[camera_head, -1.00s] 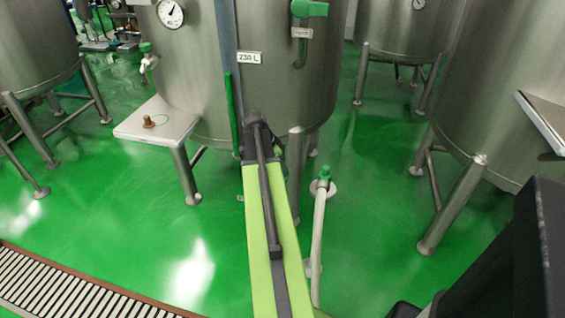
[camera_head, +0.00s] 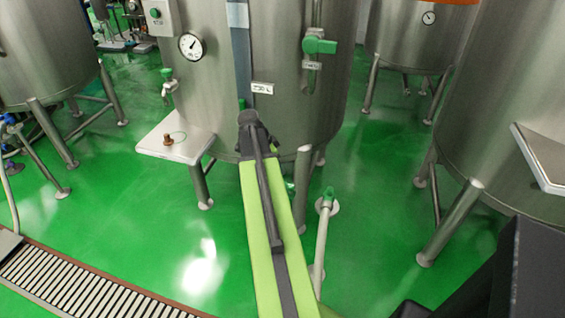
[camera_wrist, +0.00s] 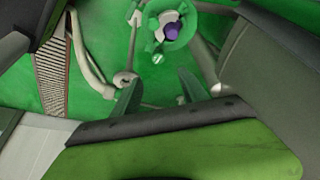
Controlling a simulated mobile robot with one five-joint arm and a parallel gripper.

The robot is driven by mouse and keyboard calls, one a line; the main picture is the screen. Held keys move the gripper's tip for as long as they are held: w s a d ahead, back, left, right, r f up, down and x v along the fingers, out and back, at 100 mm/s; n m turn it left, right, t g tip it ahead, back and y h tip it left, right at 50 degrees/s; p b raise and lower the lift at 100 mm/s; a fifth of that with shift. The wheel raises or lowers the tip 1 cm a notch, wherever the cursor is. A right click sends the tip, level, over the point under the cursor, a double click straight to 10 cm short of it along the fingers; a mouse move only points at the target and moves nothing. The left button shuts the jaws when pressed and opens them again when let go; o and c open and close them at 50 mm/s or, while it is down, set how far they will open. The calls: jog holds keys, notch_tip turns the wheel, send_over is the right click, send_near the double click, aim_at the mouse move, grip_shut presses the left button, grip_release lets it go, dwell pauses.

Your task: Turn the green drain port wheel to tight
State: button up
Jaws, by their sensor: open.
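A green ring-shaped wheel (camera_wrist: 180,45) with a purple centre (camera_wrist: 172,30) shows near the top of the wrist view, at the tank's underside fittings. My gripper (camera_wrist: 160,92) is open, its two green fingers spread and empty below the wheel in that picture, apart from it. Whether it is the drain port wheel I cannot confirm by a label. In the head view my light-green arm reaches to the tank's lower front. Only a small green tip of my gripper (camera_head: 242,104) shows there, and the arm hides what is behind it. I cannot make out the wheel in that view.
The steel tank (camera_head: 280,60) stands on legs, with a gauge (camera_head: 191,46), a green-handled valve (camera_head: 319,46), a small tap (camera_head: 168,86) and a side shelf (camera_head: 176,140). A floor grate (camera_head: 80,285) lies lower left.

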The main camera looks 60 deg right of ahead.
jog(key=p+v, duration=0.1)
jog(key=v, duration=0.2)
jog(key=shift+w+r+p, duration=0.1)
jog(key=shift+p, duration=0.25)
jog(key=w+a+r+n+t+p, duration=0.1)
jog(key=w+a+n, duration=0.1)
jog(key=w+a, duration=0.5)
jog(key=w+a+n+p, duration=0.1)
jog(key=w+a+n, duration=0.15)
jog(key=a, duration=0.85)
jog(key=w+a+r+n+t+p, duration=0.1)
jog(key=w+a+n, duration=0.1)
jog(key=w+a, duration=0.55)
jog(key=s+a+n+y, duration=0.2)
jog(key=a+n, duration=0.6)
jog(key=a, duration=0.4)
jog(key=s+a+n+y+p, duration=0.1)
jog(key=s+a+n, duration=0.2)
jog(key=a+n, duration=0.6)
jog(key=shift+s+a+r+y, duration=0.15)
jog(key=shift+a+y, duration=0.25)
jog(key=shift+a, duration=1.5)
